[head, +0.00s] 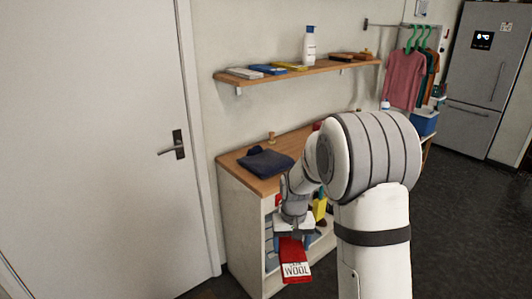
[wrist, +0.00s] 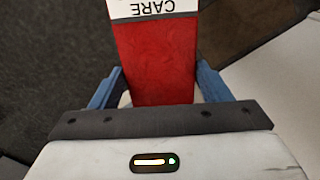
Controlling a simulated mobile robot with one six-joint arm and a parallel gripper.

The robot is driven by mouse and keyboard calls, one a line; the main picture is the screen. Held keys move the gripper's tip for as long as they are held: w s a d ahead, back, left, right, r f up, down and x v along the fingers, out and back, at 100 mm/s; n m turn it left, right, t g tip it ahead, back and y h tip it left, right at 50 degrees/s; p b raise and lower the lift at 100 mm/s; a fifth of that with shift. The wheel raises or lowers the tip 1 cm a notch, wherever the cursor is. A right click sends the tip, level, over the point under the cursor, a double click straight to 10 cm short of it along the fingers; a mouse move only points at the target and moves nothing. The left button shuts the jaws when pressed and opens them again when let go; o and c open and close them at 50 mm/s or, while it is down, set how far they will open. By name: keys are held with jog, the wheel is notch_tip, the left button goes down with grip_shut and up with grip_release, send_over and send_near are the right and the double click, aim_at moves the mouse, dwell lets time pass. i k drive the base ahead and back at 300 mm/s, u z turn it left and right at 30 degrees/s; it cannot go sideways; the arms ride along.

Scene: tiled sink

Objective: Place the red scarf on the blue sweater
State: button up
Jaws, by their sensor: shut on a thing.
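My gripper (head: 292,240) is shut on the red scarf (head: 289,251), a flat red piece with a white label reading "WOOL". It hangs low in front of the wooden-topped cabinet, below the top's level. In the wrist view the red scarf (wrist: 157,65) lies between the two blue fingers (wrist: 158,85), its label at the far end. The blue sweater (head: 265,162), dark navy and folded, lies on the left part of the cabinet top, above and behind my gripper. It is not in the wrist view.
The cabinet top (head: 237,165) has a small wooden item (head: 271,137) behind the sweater. My arm hides its right part. A wall shelf (head: 300,75) above holds a white bottle (head: 309,46) and several flat items. A white door (head: 90,150) stands at left.

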aim_at(268, 162)
jog(key=u, duration=0.05)
jog(key=i, duration=0.9)
